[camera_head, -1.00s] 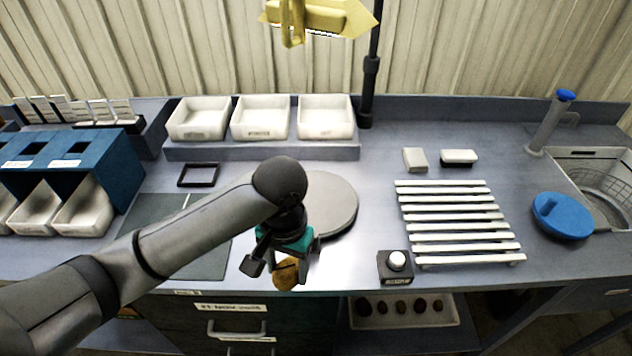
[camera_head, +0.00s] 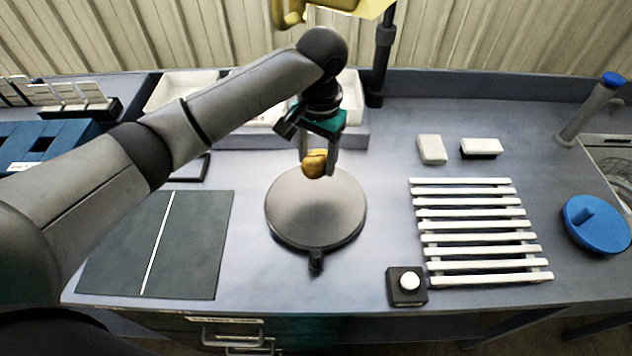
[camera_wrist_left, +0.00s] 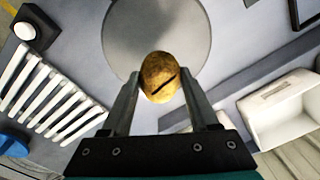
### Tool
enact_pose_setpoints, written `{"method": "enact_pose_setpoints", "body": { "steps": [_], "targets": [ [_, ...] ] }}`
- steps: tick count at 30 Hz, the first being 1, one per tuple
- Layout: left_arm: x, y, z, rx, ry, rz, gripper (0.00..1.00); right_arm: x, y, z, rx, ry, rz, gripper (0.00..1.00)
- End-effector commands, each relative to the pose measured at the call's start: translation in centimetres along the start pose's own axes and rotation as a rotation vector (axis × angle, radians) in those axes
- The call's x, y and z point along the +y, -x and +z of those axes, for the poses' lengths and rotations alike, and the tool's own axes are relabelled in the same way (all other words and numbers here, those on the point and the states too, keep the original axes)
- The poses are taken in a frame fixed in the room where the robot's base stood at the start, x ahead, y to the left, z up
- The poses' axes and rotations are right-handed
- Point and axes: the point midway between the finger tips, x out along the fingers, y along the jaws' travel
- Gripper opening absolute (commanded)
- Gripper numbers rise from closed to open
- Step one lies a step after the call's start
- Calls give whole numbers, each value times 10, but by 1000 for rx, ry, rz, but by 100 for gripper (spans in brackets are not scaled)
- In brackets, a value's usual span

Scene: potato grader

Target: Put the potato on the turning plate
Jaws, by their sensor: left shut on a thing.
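The potato (camera_head: 314,163) is yellow-brown, with a dark slit-like mark that shows in the left wrist view (camera_wrist_left: 158,76). My left gripper (camera_head: 319,165) is shut on it, with one finger on each side. In the head view the potato appears over the back part of the turning plate (camera_head: 315,215), a round grey disc with a small dark knob at its front. The plate also shows in the left wrist view (camera_wrist_left: 150,25), beyond the potato. The potato looks held above the plate; the exact gap is hard to tell. My right gripper is not in view.
A white slatted rack (camera_head: 475,235) and a dark box with a white button (camera_head: 408,284) are right of the plate. A dark mat (camera_head: 190,240) lies left. White bins (camera_head: 185,88) stand behind, partly hidden by my arm. A yellow arrow-shaped thing hangs above.

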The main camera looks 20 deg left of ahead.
Motion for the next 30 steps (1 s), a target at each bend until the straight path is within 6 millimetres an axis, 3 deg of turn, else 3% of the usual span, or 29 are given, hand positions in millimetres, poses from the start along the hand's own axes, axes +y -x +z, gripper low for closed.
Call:
{"method": "enact_pose_setpoints", "body": {
  "steps": [9,14,20,30],
  "targets": [
    [2,-54,1,-3,0,-1,2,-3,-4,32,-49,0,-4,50],
    [2,-66,2,-3,0,-1,2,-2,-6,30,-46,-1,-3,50],
    [4,-93,2,-4,-1,-1,2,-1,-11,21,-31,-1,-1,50],
    [4,-97,2,-2,-1,-1,2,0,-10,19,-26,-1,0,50]
  ]
}}
